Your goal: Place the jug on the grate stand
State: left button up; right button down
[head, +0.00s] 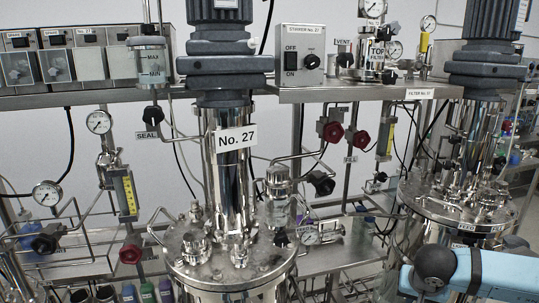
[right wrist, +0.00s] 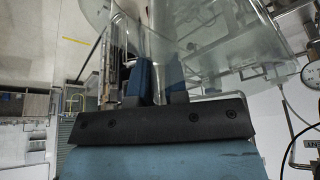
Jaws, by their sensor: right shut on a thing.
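A large clear, see-through vessel, which I take to be the jug (right wrist: 208,38), fills the top middle of the right wrist view. My right gripper (right wrist: 159,78) has its two dark blue fingers up against it and is shut on it. Where exactly the fingers grip is hard to tell through the clear wall. In the head view only part of my light blue right arm shows at the lower right edge; the jug does not show there. I cannot make out the grate stand in either view. My left gripper is in neither view.
A steel reactor labelled No. 27 (head: 228,170) stands in the middle, with pipes, valves and gauges around it. A second reactor (head: 468,190) stands at the right, close behind my arm. Several bottles (head: 147,292) stand low at the left. Free room is scarce.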

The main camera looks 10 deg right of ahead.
jog(key=w+a+r+n+y, duration=0.1)
jog(key=a+r+n, duration=0.2)
jog(key=a, duration=0.6)
jog(key=w+a+r+n+t+y, duration=0.1)
jog(key=w+a+r+n, duration=0.1)
jog(key=a, duration=0.6)
jog(key=shift+w+a+r+n+p, duration=0.15)
jog(key=shift+a+r+n+p, duration=0.35)
jog(key=shift+n, duration=0.5)
jog(key=shift+d, duration=0.1)
